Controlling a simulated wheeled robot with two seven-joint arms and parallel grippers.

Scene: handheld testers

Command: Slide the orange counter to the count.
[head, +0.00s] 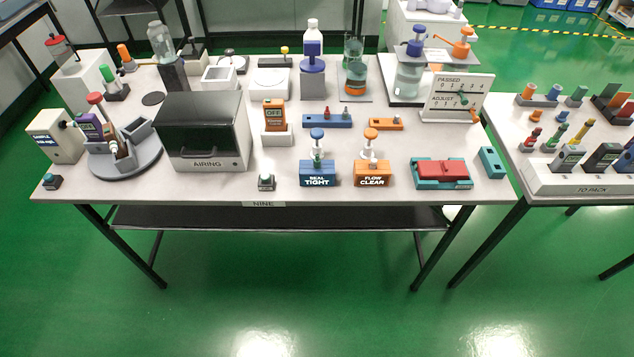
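A white tally board (440,103) stands tilted at the right end of the table, with a PASSED row above an ADJUST row. A green counter (462,98) sits on the board, right of the middle. The orange counter (474,115) sits at the lower right of the board, by the ADJUST row's right part. Its exact mark cannot be told. Neither of my grippers is in view.
Pump bottles (409,72) stand behind the board. In front are a red block in a teal tray (427,183), a teal block (491,162) and the FLOW CLEAR block (372,181). A second table (541,159) with coloured testers stands right, across a gap.

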